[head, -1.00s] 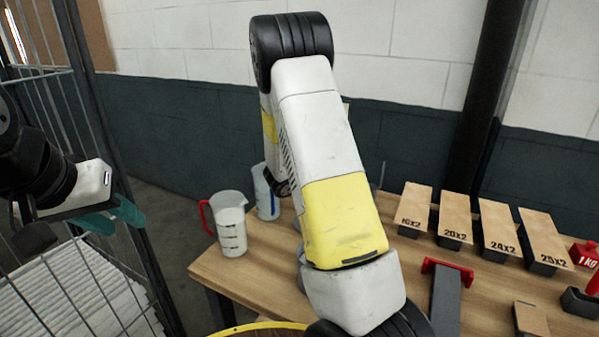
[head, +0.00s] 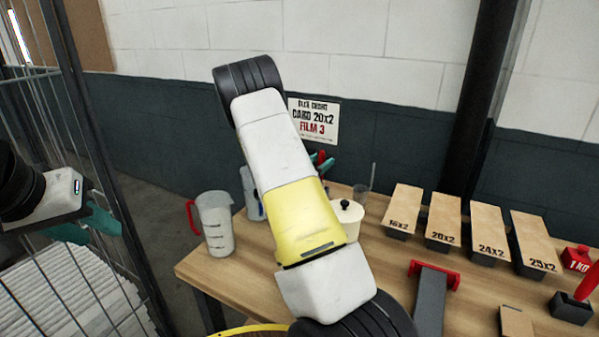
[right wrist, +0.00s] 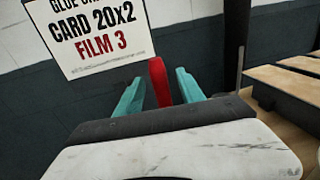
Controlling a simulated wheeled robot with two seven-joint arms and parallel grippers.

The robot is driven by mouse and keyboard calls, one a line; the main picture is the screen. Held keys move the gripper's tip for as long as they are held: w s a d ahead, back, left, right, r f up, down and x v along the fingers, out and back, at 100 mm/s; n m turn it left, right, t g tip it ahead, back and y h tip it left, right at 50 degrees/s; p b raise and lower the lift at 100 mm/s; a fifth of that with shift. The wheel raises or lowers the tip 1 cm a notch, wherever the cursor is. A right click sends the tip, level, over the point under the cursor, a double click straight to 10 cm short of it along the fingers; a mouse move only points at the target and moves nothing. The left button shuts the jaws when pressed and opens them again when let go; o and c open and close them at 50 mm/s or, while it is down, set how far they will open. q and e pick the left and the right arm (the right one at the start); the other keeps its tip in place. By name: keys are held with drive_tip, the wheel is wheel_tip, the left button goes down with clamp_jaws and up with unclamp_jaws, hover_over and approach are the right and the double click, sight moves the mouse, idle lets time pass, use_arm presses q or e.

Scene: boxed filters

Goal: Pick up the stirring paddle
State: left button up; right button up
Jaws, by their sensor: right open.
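An upright red handle, which looks like the grip of the stirring paddle, stands between the teal fingers of my right gripper (right wrist: 160,88) in the right wrist view (right wrist: 158,82). The fingers are open, one on each side of it, with a gap visible at the right. In the head view the red handle (head: 321,156) and the right gripper (head: 322,162) show just past my right forearm, which hides what is below. The paddle's lower part is not visible. My left gripper (head: 86,226) is open and empty at the far left, by the wire cage.
A measuring jug (head: 217,226) with a red handle stands at the table's left end, beside a white container (head: 251,195). A cream lidded pot (head: 346,221) and a clear cup with a thin rod (head: 362,194) stand right of my forearm.

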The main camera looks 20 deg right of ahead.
drive_tip(key=x, duration=0.3)
drive_tip(key=shift+w+d, duration=0.1)
drive_tip(key=shift+d, duration=0.15)
drive_tip(key=shift+c, duration=0.3)
clamp_jaws()
drive_tip(key=shift+r, duration=0.1)
